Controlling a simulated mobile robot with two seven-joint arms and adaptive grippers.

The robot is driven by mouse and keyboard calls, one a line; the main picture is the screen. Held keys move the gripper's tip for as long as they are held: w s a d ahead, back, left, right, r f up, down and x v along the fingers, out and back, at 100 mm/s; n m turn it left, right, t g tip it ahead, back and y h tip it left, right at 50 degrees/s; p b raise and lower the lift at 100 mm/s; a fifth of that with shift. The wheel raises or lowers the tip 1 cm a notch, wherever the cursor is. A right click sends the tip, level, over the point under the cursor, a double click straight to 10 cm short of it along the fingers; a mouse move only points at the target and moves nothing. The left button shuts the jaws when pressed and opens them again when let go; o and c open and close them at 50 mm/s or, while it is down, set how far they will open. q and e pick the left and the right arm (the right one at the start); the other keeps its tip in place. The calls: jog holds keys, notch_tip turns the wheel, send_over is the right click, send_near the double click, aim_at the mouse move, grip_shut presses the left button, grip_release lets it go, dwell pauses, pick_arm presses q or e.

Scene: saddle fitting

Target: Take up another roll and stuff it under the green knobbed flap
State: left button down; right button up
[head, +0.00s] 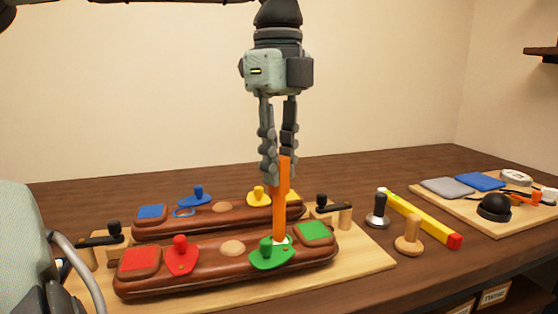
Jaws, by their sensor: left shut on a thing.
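My left gripper (277,182) points straight down at the centre of the head view, shut on an upright orange bar (280,205). The bar's lower end is at the green knobbed flap (265,258) on the front brown saddle piece (210,265). I cannot tell whether it touches the flap or goes behind its knob. A small whitish patch shows beside the bar's lower end, too small to make out. No roll can be clearly made out. A green pad (314,232) lies right of the flap. My right gripper is not in view.
The front piece also has a red knobbed flap (181,258) and a red pad (139,259). A second brown piece (170,226) lies behind it on the light board (372,264).

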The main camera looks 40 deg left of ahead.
pick_arm(q)
jog(key=shift+f+b, duration=0.6)
jog(key=shift+f, duration=0.15)
dwell(0.7)
jog(key=shift+r+p, duration=1.1)
jog(key=shift+r, duration=0.35)
jog(key=shift+r+p, duration=0.55)
jog(key=shift+r, duration=2.05)
